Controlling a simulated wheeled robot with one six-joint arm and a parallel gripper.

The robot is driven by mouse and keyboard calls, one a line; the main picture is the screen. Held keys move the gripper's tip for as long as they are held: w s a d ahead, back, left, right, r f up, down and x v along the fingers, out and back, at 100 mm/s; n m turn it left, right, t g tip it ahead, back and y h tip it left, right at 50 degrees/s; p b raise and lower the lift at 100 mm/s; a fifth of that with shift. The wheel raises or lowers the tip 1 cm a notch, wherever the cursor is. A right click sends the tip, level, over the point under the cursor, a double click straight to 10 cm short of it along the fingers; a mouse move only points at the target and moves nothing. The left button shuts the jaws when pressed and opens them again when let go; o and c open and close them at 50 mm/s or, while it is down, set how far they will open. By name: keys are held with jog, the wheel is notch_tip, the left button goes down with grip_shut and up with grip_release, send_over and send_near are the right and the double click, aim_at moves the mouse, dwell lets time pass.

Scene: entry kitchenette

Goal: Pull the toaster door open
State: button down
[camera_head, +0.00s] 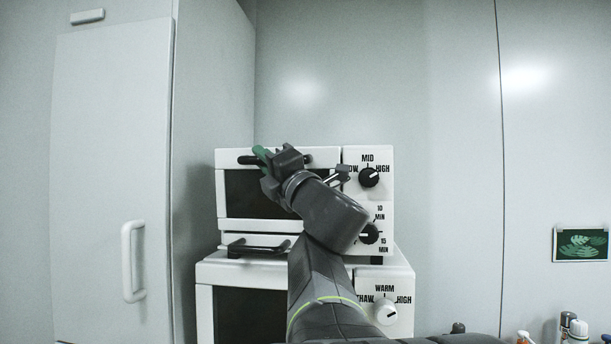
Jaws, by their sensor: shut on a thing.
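The white toaster (379,212) stands against the back wall on top of another appliance. Its door (228,196) has a white frame and a dark window and looks closed. A dark handle (246,160) runs along the door's top edge. My gripper (262,155), with green showing at the fingers, is shut on this handle near its left part. My wrist and arm cover the right half of the door and part of the lower knob. The exact finger contact is too small to see clearly.
Below is a white appliance (205,272) with a dark front and a white knob (385,312). A black tray-like handle (258,247) juts out under the toaster door. A tall cabinet (112,190) with a white handle (132,262) stands left. Several bottles (578,330) stand lower right.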

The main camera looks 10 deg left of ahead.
jog(key=s+f+n+g+y+b, duration=0.4)
jog(key=f+n+g+b, duration=0.4)
jog(key=b, duration=0.9)
jog(key=s+f+n+g+y+b, duration=0.4)
jog(key=f+n+g+b, duration=0.4)
jog(key=n+b, duration=0.6)
jog(key=shift+s+a+f+g+y+b, duration=0.15)
jog(key=shift+s+f+g+y+b, duration=0.4)
jog(key=shift+b, duration=1.2)
jog(key=shift+s+r+h, duration=0.15)
jog(key=shift+s+h, duration=0.1)
jog(key=c, duration=1.4)
grip_release()
jog(key=shift+o, duration=0.2)
jog(key=v, duration=1.3)
jog(key=shift+d+f+b, duration=0.25)
jog(key=shift+d+b, duration=0.05)
